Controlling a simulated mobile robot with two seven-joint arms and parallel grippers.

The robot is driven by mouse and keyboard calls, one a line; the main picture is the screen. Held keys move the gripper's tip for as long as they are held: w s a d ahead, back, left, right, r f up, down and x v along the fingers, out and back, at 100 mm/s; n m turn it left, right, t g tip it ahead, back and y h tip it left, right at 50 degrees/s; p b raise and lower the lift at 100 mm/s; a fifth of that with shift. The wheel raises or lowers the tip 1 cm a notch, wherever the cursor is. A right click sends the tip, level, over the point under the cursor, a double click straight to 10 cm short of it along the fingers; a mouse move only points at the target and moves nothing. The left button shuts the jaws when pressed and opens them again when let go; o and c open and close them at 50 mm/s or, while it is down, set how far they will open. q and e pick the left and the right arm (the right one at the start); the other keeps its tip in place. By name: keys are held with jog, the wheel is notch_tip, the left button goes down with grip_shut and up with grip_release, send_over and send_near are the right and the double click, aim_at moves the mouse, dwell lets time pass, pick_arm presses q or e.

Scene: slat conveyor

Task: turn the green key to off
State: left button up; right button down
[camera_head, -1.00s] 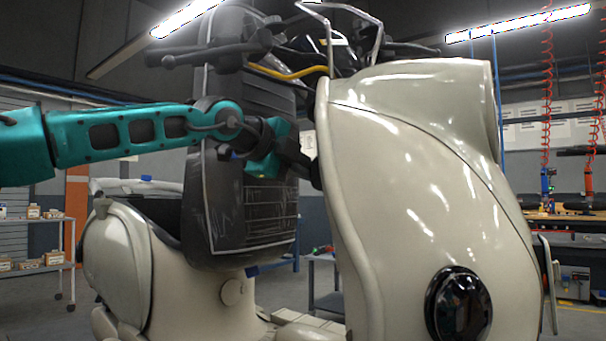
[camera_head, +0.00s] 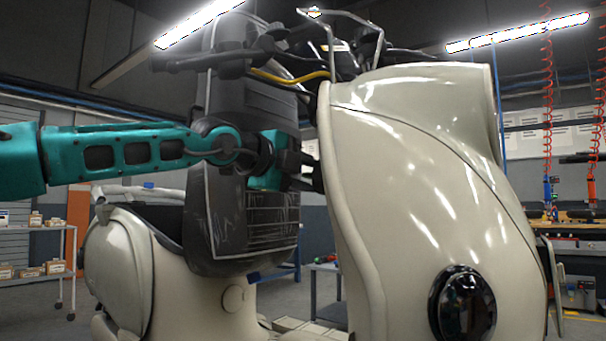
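My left gripper (camera_head: 314,174) reaches in from the left at mid height, behind the edge of the front shield of a cream scooter (camera_head: 420,170). Its fingertips are at or just behind the shield's edge, so I cannot tell whether they are open or shut. The green key is not visible; the inner side of the shield faces away from me. My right gripper is not in view.
The scooter's handlebar (camera_head: 215,60) and a yellow cable (camera_head: 285,76) are above my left arm. A dark upright panel (camera_head: 235,225) stands behind the arm. A shelf cart (camera_head: 50,250) is at the left, a workbench (camera_head: 575,243) at the right.

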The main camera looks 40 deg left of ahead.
pick_arm(q)
jog(key=s+r, duration=0.2)
jog(key=s, duration=1)
jog(key=shift+s, duration=0.35)
jog(key=shift+r, duration=0.1)
jog(key=s, duration=0.4)
jog(key=s+r, duration=0.1)
jog(key=s, duration=0.1)
dwell(0.8)
